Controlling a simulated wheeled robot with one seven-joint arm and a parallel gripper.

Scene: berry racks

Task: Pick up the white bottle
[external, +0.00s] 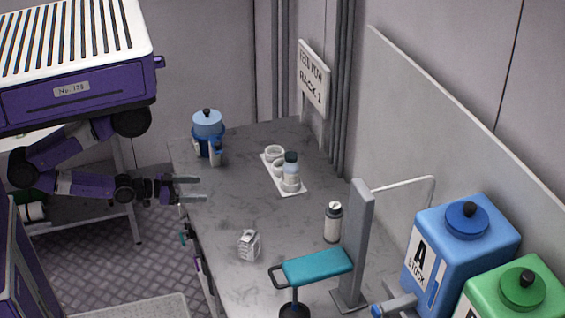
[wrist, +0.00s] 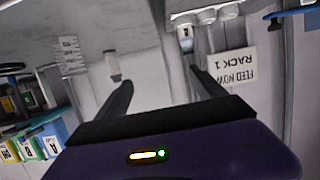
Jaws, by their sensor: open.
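A white bottle (external: 333,223) with a dark cap stands upright on the grey bench, left of the grey post. A white bottle also shows in the upside-down wrist view (wrist: 112,66), near the left fingertip in the picture but apart from it. A second bottle (external: 291,174), clear with a pale label and dark cap, stands in a white rack (external: 296,190) farther back. My gripper (external: 203,190) is open and empty at the bench's left edge, left of both bottles. Its two spread fingers show in the wrist view (wrist: 162,78).
A blue lidded jar (external: 208,129) stands at the bench's back left. A small white carton (external: 250,246) and a teal-topped stand (external: 317,266) are nearer the front. Blue (external: 460,250) and green (external: 515,295) containers fill the right. The bench middle is clear.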

